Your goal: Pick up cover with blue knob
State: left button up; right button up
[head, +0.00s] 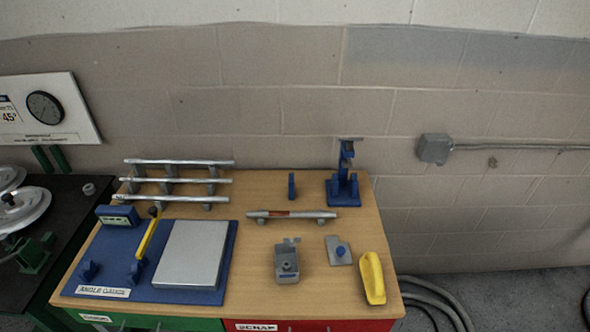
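A small grey cover plate with a blue knob (340,251) lies on the wooden bench top, right of centre. It sits between a grey metal box (287,262) on its left and a yellow curved object (373,279) on its right. It appears to lie flat, with the knob facing up, apart from both neighbours. Neither of my grippers shows in the head view.
Behind the cover lies a metal bar with a reddish middle (291,215). A blue stand (343,182) is at the back right. A blue angle gauge base (231,262) with a grey plate fills the left. Bare wood lies in front of the cover.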

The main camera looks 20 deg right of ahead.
aim_at(339, 253)
jog(key=i+j, duration=0.1)
jog(key=j, duration=0.35)
jog(key=i+j, duration=0.15)
jog(key=j, duration=0.3)
jog(key=j+z, duration=0.15)
jog(key=z, duration=1.3)
